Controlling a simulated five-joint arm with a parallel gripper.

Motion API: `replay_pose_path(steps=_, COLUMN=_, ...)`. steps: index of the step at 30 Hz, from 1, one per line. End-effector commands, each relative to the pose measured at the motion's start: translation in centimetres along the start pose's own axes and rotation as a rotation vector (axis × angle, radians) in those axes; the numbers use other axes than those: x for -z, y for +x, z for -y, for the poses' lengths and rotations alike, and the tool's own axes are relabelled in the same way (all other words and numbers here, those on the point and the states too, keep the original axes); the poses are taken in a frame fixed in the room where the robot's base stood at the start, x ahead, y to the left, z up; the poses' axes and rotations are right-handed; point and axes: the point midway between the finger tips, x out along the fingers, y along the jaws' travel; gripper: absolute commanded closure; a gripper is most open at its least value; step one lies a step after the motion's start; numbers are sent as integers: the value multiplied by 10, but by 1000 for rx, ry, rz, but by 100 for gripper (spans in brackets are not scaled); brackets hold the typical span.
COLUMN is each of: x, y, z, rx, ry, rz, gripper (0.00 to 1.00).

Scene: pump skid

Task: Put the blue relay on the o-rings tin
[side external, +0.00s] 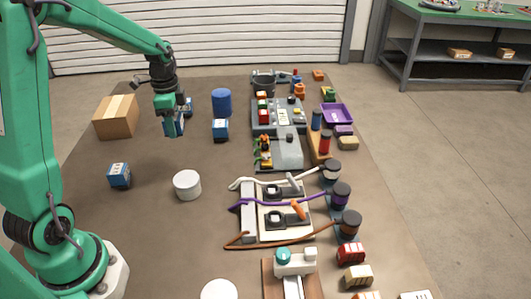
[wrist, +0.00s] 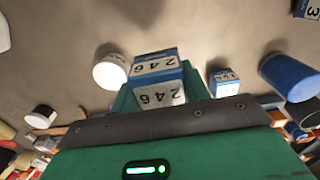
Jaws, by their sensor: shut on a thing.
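My gripper (side external: 174,122) is shut on a blue relay (side external: 168,127) and holds it up over the left part of the table. In the wrist view the held relay (wrist: 157,82) sits between the green fingers, with white faces marked 246. A white round tin (side external: 187,185) stands nearer the camera and to the right of the gripper; it also shows in the wrist view (wrist: 110,72). A blue round tin (side external: 221,102) stands to the right of the gripper. No lettering on either tin is readable, so I cannot tell which is the o-rings tin.
Similar blue-and-white relays stand on the table, one at the left (side external: 119,175) and one before the blue tin (side external: 220,129). A cardboard box (side external: 117,116) is at the far left. Fixtures and cables (side external: 276,210) crowd the right half. Bare table surrounds the white tin.

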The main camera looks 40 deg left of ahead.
Motion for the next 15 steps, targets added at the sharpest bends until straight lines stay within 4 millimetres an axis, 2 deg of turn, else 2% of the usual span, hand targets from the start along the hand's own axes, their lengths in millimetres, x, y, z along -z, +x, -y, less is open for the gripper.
replay_pose_path(steps=6, x=43, y=-4, z=-33, rx=1, ry=150, rz=-1, gripper=80)
replay_pose_path(steps=15, x=95, y=-10, z=-91, rx=2, ry=375, rz=-1, gripper=80)
